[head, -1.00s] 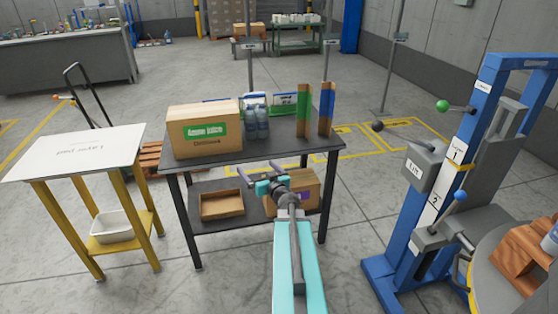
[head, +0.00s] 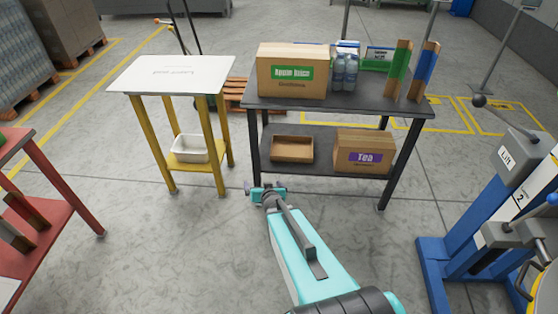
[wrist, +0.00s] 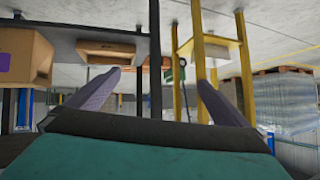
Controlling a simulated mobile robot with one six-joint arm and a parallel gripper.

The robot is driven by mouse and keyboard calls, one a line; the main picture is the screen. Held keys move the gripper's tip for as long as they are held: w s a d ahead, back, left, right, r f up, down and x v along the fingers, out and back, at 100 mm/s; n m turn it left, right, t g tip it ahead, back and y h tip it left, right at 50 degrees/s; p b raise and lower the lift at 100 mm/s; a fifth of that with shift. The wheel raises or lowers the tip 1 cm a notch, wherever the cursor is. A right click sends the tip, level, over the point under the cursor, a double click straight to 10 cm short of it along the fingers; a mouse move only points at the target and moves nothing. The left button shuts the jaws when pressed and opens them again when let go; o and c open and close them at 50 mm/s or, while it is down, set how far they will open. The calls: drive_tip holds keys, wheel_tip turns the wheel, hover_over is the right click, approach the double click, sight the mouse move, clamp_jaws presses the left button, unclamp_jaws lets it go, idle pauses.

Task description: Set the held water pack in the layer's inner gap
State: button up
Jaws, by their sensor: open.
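My gripper (head: 265,189) is open and empty, low in front of the dark table in the head view. In the wrist view its two fingers stand apart with nothing between the tips (wrist: 159,77). A pack of clear blue water bottles (head: 345,70) stands on the dark table's top, right of a cardboard box with a green label (head: 291,72). My gripper is well apart from it. The layer and its inner gap cannot be made out in these views.
The dark table (head: 400,102) has a Tea box (head: 362,152) and an open tray (head: 292,149) on its lower shelf. A yellow-legged table (head: 172,72) stands left of it, a red table (head: 60,225) at far left, and a blue lift (head: 470,230) at right. Floor between is clear.

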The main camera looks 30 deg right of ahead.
drive_tip(key=s+a+f+n+g, duration=0.1)
drive_tip(key=s+a+f+g, duration=0.3)
drive_tip(key=s+a+f, duration=0.35)
drive_tip(key=s+a+f+g, duration=0.45)
drive_tip(key=s+f, duration=0.35)
drive_tip(key=s, duration=0.2)
drive_tip(key=s+a+n+g+y, duration=0.1)
drive_tip(key=s+a+g, duration=0.3)
drive_tip(key=s, duration=0.6)
drive_tip(key=s+a+n+g+y, duration=0.2)
drive_tip(key=s+a+n+g, duration=0.1)
drive_tip(key=s, duration=0.7)
drive_tip(key=shift+s+a+f+g, duration=0.25)
drive_tip(key=shift+s+a+g, duration=0.1)
drive_tip(key=shift+a+g, duration=0.1)
